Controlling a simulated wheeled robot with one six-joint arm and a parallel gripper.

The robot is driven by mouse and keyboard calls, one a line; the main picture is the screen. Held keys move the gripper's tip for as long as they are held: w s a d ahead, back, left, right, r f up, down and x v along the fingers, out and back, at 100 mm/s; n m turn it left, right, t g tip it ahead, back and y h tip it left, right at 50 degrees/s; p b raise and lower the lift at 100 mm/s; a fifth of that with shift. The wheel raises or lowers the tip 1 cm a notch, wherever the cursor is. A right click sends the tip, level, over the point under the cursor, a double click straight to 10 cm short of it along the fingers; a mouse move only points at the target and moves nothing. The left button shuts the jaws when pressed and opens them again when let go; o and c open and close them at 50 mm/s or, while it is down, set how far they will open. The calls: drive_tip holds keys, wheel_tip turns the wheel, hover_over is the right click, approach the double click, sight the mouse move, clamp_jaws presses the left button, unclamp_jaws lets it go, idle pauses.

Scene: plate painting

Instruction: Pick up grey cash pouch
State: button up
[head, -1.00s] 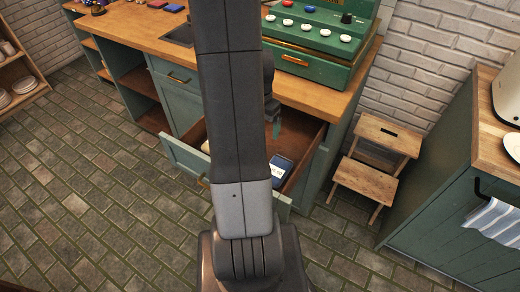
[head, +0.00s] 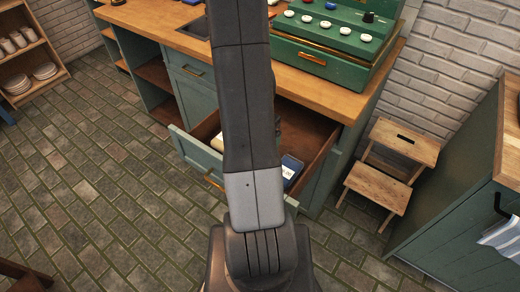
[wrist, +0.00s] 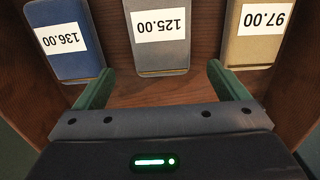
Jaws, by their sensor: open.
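The grey cash pouch (wrist: 160,58) lies flat in the open wooden drawer, with a white label reading 125.00 that appears upside down in the wrist view. My gripper (wrist: 160,82) is open, its two green fingers below and to either side of the grey pouch's near end, with nothing between them. A blue pouch (wrist: 78,58) labelled 136.00 lies to the left, and a tan pouch (wrist: 252,48) labelled 97.00 lies to the right. In the head view my arm hides the grey pouch; the blue pouch shows in part (head: 291,168).
The drawer (head: 310,131) is pulled out under a wooden counter (head: 296,82). A green cash register (head: 320,50) stands on the counter. A wooden step stool (head: 385,178) stands to the right. The tiled floor at left is clear.

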drive_tip(key=shift+a+f, duration=0.2)
drive_tip(key=shift+f, duration=2.35)
drive_tip(key=shift+c, duration=0.2)
drive_tip(key=c, duration=1.2)
drive_tip(key=shift+o, duration=0.2)
drive_tip(key=shift+r, duration=0.1)
